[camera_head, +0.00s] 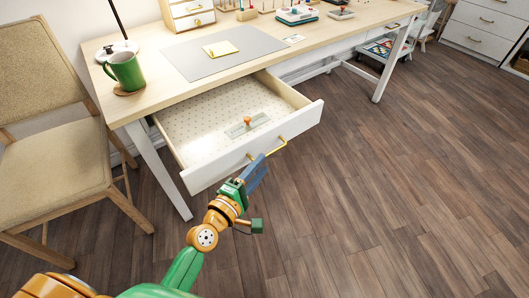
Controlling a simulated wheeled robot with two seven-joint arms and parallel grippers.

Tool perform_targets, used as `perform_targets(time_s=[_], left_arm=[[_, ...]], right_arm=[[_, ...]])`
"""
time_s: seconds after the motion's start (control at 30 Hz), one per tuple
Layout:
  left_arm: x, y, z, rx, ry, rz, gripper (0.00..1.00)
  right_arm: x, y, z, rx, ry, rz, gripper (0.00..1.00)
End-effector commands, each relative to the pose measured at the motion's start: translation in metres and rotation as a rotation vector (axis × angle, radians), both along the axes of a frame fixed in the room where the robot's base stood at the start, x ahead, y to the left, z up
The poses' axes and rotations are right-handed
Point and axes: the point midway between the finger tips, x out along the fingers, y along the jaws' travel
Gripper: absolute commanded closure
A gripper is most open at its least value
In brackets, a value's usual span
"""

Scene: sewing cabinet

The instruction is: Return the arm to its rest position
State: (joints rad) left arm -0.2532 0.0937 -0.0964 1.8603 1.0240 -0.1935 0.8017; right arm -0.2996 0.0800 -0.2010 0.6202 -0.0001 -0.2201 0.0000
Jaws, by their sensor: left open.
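My left arm comes in from the lower left, with its left gripper (257,168) in front of the open drawer. The gripper is open, its blue fingers close to the brass handle (282,146) on the drawer front; I cannot tell whether they touch it. The white drawer (205,178) is pulled out from under the desk. Inside it, on a dotted liner, lies a small grey plate-like item with an orange knob (247,121). My right gripper is not in view.
The wooden desk (150,105) carries a green mug (126,71), a grey mat (185,61) with a yellow square, and small tools at the back. A beige chair (60,165) stands at the left. The wooden floor (400,180) at the right is clear.

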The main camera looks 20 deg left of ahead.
Motion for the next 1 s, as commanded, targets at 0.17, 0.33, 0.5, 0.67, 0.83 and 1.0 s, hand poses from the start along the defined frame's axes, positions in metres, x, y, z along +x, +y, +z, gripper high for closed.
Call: perform_targets(time_s=[0.17,0.33,0.5,0.67,0.83,1.0], left_arm=[[-0.005,-0.007,-0.002,0.057,0.004,-0.038,0.59],[-0.056,-0.044,-0.037,0.586,0.068,-0.367,0.59],[-0.116,-0.032,-0.078,1.083,0.189,-0.666,0.59],[-0.166,0.006,-0.098,1.406,0.343,-0.882,0.59],[-0.213,0.050,-0.102,1.620,0.526,-1.068,0.59],[-0.206,0.046,-0.153,1.598,0.541,-1.094,0.59]], right_arm=[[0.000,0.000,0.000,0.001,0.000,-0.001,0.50],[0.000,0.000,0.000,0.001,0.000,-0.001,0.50],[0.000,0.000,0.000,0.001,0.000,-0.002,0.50],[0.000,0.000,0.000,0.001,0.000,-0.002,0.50],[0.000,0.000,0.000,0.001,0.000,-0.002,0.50],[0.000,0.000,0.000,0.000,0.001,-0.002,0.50]])
